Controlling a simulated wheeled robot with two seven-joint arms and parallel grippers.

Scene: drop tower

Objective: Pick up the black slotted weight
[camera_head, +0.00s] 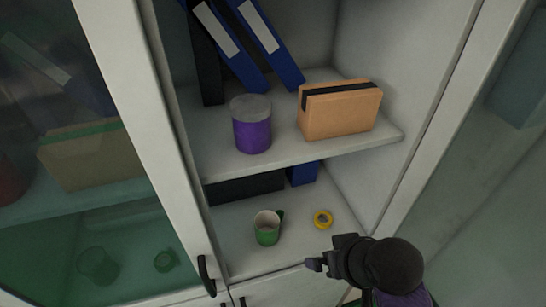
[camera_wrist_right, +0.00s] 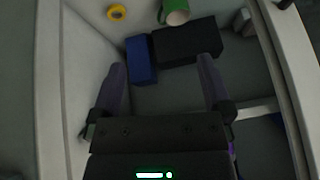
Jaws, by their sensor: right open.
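I cannot make out a black slotted weight in either view. My right gripper (camera_head: 314,265) is at the lower right of the head view, in front of the cabinet's lower shelf (camera_head: 290,235). In the right wrist view my right gripper (camera_wrist_right: 162,70) has its two purple fingers spread wide, with nothing held between them. Beyond the fingers lie a black box-like item (camera_wrist_right: 188,42) and a blue one (camera_wrist_right: 141,58). My left gripper is in neither view.
The lower shelf holds a green mug (camera_head: 267,230) and a yellow ring (camera_head: 322,219). The upper shelf holds a purple can (camera_head: 251,130), a cardboard box (camera_head: 340,110) and leaning blue binders (camera_head: 225,45). A glass door (camera_head: 75,150) stands left.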

